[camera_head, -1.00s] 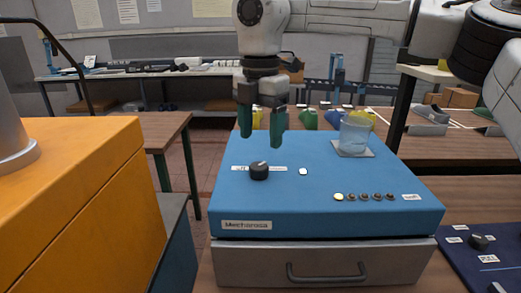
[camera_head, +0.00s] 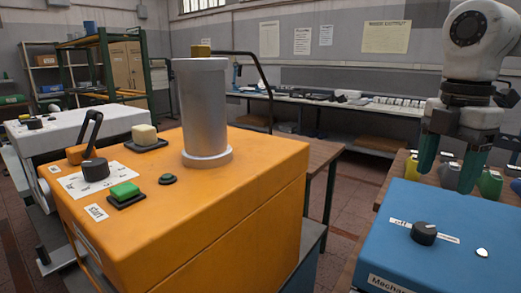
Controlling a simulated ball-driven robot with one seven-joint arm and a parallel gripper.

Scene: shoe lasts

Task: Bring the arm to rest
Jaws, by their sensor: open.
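My gripper (camera_head: 447,172) hangs from my arm at the right side of the picture. Its two green fingers point down and stand apart, with nothing between them. It is above and behind the black knob (camera_head: 424,232) on the blue machine (camera_head: 385,250), clear of the knob in the picture. The upper part of my arm is cut off by the frame.
An orange machine (camera_head: 240,240) with a grey cylinder (camera_head: 203,110), a lever knob (camera_head: 95,168) and a green button (camera_head: 124,191) fills the left and middle. Yellow and green items (camera_head: 489,183) stand behind my gripper. Floor shows between the two machines.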

